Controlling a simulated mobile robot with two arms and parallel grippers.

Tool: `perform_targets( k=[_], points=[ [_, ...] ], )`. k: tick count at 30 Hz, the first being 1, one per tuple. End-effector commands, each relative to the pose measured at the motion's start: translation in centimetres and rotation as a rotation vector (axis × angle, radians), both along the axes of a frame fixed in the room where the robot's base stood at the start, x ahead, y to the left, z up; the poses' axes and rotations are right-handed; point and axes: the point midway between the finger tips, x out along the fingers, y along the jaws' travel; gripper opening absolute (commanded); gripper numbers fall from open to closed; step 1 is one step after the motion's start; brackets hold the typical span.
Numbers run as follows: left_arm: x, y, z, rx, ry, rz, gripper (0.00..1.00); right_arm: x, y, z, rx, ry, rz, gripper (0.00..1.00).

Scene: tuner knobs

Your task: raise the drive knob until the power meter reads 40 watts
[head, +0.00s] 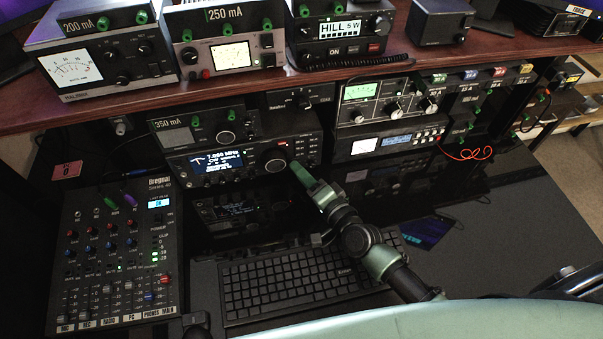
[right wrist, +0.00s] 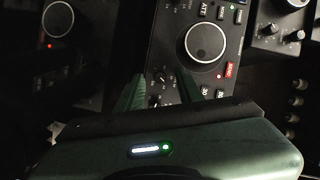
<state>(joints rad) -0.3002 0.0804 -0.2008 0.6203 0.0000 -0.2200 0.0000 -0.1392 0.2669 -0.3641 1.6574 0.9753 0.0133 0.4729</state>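A radio with a lit frequency display (head: 215,160) and a big tuning knob (head: 275,160) stands under the shelf. In the right wrist view its big knob (right wrist: 207,45) and small knobs (right wrist: 160,76) show; I cannot read which is the drive knob. My right gripper (head: 297,168) is at the radio's lower right front. In the right wrist view its green fingers (right wrist: 160,80) are apart, with small knobs seen between them; contact cannot be told. Several lit meters show, among them a green-faced one (head: 361,91); I cannot tell which is the power meter or read watts. My left gripper is not in view.
A keyboard (head: 300,280) lies in front of the radio. A mixer (head: 115,260) stands at the left. The wooden shelf (head: 130,108) with more devices overhangs the radio.

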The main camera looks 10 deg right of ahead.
Motion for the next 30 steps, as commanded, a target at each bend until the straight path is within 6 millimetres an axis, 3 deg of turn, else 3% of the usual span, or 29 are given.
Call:
perform_targets(
  k=[13, 30],
  points=[
    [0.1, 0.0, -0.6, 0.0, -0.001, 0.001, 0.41, -6.2, -2.5, 0.7, -0.001, 0.003, 0.0, 0.37],
    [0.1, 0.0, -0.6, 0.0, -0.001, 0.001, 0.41, -7.0, -2.7, 0.9, 0.0, 0.001, 0.0, 0.37]
  ],
)
